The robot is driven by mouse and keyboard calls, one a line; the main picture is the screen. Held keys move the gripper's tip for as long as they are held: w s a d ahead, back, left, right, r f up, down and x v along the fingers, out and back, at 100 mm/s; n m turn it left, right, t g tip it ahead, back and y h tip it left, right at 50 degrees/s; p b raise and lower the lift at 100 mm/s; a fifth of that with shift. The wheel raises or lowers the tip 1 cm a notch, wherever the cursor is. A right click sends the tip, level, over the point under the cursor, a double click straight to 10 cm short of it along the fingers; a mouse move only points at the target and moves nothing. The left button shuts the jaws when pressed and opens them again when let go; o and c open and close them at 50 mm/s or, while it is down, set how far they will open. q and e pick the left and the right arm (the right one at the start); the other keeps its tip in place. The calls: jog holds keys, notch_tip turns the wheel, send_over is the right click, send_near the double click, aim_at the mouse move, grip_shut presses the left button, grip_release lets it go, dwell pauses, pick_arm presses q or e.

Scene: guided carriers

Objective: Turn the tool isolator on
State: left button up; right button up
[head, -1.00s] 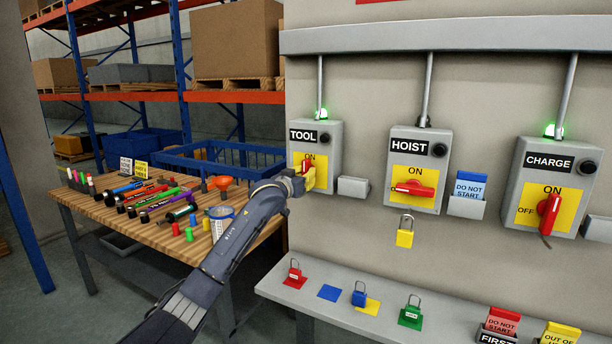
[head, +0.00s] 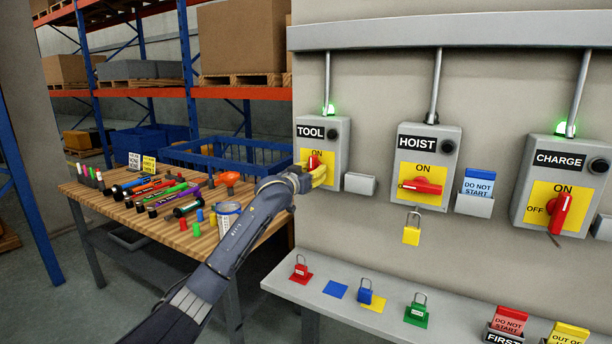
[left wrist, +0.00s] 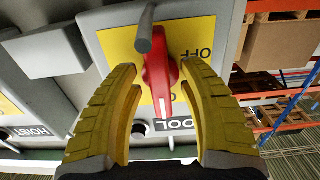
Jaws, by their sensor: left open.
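The tool isolator (head: 340,160) is a grey wall box labelled TOOL, with a yellow plate and a red handle (head: 314,161). A green lamp (head: 328,109) above it is lit. My left gripper (head: 320,176) is at the box front and covers the lower plate. In the left wrist view, which is upside down, its open yellow fingers (left wrist: 166,125) stand either side of the red handle (left wrist: 160,75), with gaps. The handle lies roughly upright, its tip towards the TOOL label. A grey rod (left wrist: 145,30) crosses its other end. My right gripper is out of view.
The hoist isolator (head: 440,145) and charge isolator (head: 585,175) are to the right; a yellow padlock (head: 412,234) hangs below the hoist one. A shelf (head: 340,311) below holds padlocks. A wooden workbench (head: 130,215) with tools stands left, under my left arm.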

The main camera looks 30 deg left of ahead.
pick_arm(q)
jog(key=s, duration=1.1)
jog(key=shift+s+d, duration=0.35)
jog(key=shift+d, duration=0.1)
